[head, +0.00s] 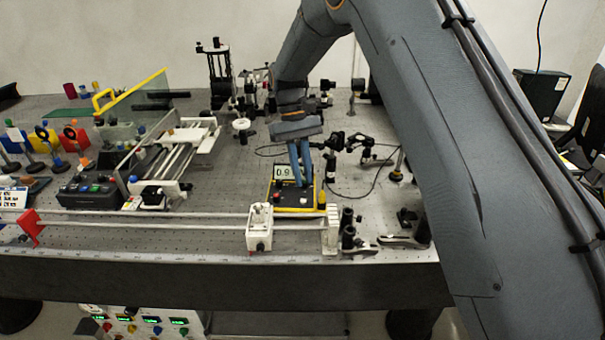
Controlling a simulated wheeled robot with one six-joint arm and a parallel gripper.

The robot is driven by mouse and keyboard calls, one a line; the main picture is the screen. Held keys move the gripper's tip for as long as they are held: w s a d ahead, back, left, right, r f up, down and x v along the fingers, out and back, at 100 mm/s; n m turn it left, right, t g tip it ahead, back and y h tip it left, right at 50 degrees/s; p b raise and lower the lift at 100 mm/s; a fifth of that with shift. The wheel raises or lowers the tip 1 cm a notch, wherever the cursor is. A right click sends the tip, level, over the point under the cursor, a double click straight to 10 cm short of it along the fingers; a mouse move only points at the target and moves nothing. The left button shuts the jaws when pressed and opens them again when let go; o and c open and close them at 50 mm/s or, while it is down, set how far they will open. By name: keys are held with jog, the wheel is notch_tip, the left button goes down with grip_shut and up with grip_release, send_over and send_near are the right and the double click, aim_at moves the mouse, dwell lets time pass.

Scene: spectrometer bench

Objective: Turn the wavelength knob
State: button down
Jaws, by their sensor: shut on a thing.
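A small black and yellow box (281,206) stands on the bench in the middle of the head view. Its display (284,172) reads what looks like 0.9. My gripper (304,184) points down over the right part of this box, with its blue-grey fingers close together at the top face. The fingers are shut on the wavelength knob, which they mostly hide.
A white carriage (259,228) on long rails stands in front of the box. Black posts (347,228) stand at the front right. Optics mounts and a loose cable (373,188) lie to the right. A roller frame (172,160) stands left.

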jog(key=c, duration=1.7)
grip_release()
jog(key=shift+r, duration=0.1)
jog(key=b+v, duration=0.2)
jog(key=v, duration=0.5)
jog(key=shift+w+r, duration=0.15)
jog(key=shift+r, duration=0.15)
